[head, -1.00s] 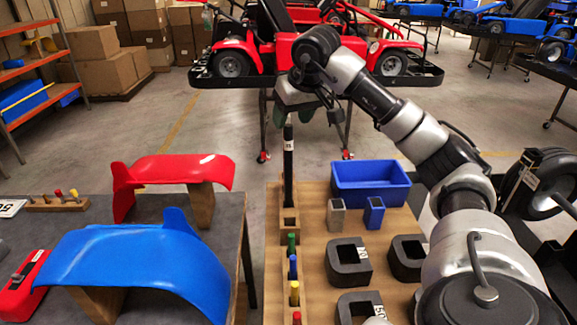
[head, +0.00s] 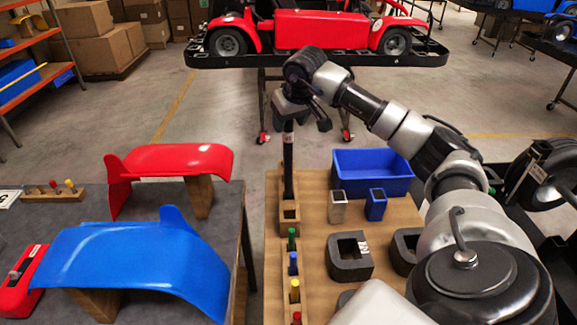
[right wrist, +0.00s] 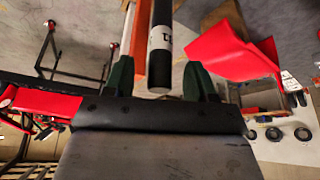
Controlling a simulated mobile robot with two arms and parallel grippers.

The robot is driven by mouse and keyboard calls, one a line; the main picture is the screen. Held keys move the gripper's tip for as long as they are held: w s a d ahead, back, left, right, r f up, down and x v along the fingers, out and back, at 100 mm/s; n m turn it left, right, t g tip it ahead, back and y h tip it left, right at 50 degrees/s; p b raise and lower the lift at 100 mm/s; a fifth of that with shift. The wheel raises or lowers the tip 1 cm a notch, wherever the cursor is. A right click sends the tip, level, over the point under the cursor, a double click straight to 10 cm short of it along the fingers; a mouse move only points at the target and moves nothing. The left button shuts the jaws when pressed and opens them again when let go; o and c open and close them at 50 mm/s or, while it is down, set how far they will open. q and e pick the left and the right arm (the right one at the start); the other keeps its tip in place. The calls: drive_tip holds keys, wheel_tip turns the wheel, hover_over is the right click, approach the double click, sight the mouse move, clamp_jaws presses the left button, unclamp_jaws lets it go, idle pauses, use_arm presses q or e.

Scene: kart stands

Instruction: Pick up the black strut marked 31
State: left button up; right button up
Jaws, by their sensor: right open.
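The black strut (head: 288,170) stands upright in a socket of the wooden rack (head: 289,226) in the head view. In the right wrist view the strut (right wrist: 160,45) shows its round dark end and a white label, whose marking I see only in part. My right gripper (head: 291,113) is at the top of the strut in the head view and hides its upper end. In the right wrist view the green fingers of this gripper (right wrist: 160,80) are apart, one on each side of the strut. My left gripper is not in view.
Several coloured pegs (head: 293,262) stand in the rack's front part. A blue bin (head: 372,172), small grey and blue cups and dark square blocks (head: 349,257) are to the right. Red and blue panels (head: 130,260) rest on the left table. A red kart stands behind.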

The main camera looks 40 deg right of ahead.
drive_tip(key=shift+x, duration=0.8)
clamp_jaws()
drive_tip(key=shift+r, duration=0.1)
